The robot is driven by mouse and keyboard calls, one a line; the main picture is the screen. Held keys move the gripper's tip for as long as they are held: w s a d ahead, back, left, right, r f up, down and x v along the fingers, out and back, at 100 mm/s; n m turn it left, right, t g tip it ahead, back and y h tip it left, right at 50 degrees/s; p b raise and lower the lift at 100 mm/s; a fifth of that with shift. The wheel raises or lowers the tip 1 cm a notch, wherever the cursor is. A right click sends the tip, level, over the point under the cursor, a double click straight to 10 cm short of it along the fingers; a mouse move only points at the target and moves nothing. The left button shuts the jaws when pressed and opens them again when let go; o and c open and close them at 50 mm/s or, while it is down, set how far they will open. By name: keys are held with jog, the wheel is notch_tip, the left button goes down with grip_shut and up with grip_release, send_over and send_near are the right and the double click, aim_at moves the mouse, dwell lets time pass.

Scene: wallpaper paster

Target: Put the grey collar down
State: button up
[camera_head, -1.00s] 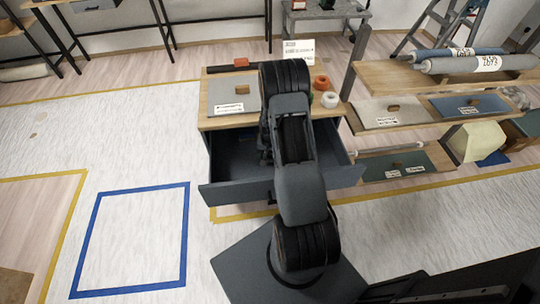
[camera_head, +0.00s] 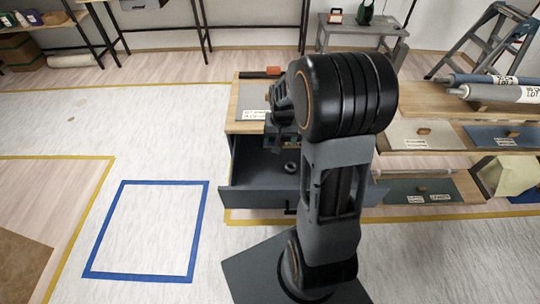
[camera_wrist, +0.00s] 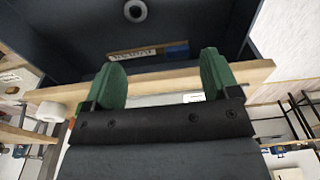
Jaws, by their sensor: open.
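The grey collar (camera_head: 290,168) is a small dark ring with a hole. It lies in the open dark drawer (camera_head: 237,200) of the wooden-topped cabinet. It also shows at the top edge of the wrist view (camera_wrist: 135,10), on the dark drawer floor. My gripper (camera_wrist: 163,75) has two green fingers spread wide with nothing between them. The collar is apart from both fingertips. In the head view my gripper (camera_head: 282,138) is above the back part of the drawer, partly hidden by my arm.
The cabinet's wooden front edge (camera_wrist: 180,80) crosses behind my fingers in the wrist view. A labelled strip (camera_wrist: 148,52) is beyond them. Shelves with rolls (camera_head: 500,92) stand at the right. A blue taped rectangle (camera_head: 121,231) marks clear floor at the left.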

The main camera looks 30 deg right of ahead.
jog(key=s+a+r+n+t, duration=0.2)
jog(key=s+a+r+n, duration=0.3)
jog(key=s+a+r, duration=0.5)
jog(key=s+a, duration=0.1)
jog(key=s, duration=0.2)
jog(key=shift+a+r, duration=0.15)
jog(key=shift+r, duration=0.2)
jog(key=shift+t, duration=0.3)
notch_tip(320, 180, up, 5)
jog(key=p, duration=0.4)
jog(key=shift+r, duration=0.2)
jog(key=shift+c, duration=0.5)
